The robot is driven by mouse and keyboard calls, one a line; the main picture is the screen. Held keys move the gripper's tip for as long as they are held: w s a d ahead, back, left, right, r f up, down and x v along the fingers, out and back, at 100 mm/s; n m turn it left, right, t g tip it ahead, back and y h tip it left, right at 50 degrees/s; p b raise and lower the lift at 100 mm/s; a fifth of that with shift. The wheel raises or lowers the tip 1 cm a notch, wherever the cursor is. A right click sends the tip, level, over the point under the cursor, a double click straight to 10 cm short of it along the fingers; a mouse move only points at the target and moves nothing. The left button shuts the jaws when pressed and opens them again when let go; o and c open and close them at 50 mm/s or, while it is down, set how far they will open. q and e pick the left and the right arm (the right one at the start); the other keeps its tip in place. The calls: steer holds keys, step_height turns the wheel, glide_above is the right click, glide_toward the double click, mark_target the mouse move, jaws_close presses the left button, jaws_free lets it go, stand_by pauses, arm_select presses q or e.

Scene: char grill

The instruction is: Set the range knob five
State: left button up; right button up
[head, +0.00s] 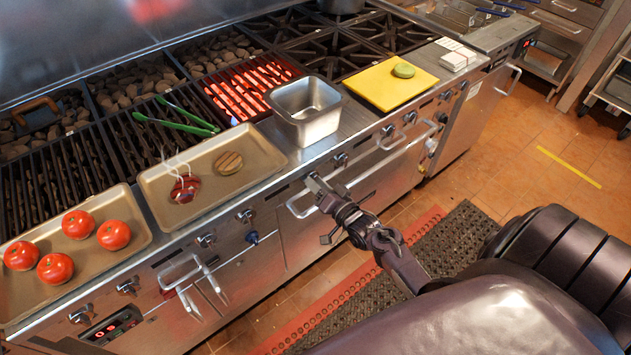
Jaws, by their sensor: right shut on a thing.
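The range has a steel front panel (275,203) with a row of knobs along it. My right gripper (315,182) reaches in from the lower right and is shut on a range knob at the panel, just above an oven handle. The jaws mostly hide that knob, so I cannot read its setting. To its right another knob (340,160) is free. To its left more knobs show, one of them steel (245,215). My left gripper is not in view.
A towel-bar oven handle (300,208) sits close below the gripper. On the cooktop are a steel pan (306,128), a yellow board (390,87), a tray with a patty (262,160) and a tray with tomatoes (143,238). A black mat (448,240) lies on the floor.

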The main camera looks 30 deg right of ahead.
steer(key=o, duration=1)
steer(key=shift+c, duration=0.2)
steer(key=s+b, duration=0.1)
steer(key=s, duration=0.6)
steer(key=shift+s+d, duration=0.3)
steer(key=shift+s, duration=0.1)
steer(key=s+a+f+n+g, duration=0.1)
steer(key=s+a+f+g, duration=0.15)
steer(key=f, duration=0.55)
steer(key=s+a+f+n+g, duration=0.1)
steer(key=s+a+f+g, duration=0.2)
steer(key=f, duration=0.5)
steer(key=s+a+f+n+g, duration=0.15)
steer(key=s+f, duration=0.25)
steer(key=f, duration=0.4)
steer(key=s+a+f+n+g, duration=0.1)
steer(key=s+f+n+g, duration=0.2)
steer(key=s, duration=1)
steer(key=s+a+f+n+g+h, duration=0.1)
steer(key=s+f+n+g, duration=0.3)
steer(key=s+f, duration=0.9)
steer(key=a+g, duration=0.1)
steer(key=g, duration=0.2)
steer(key=shift+a, duration=0.15)
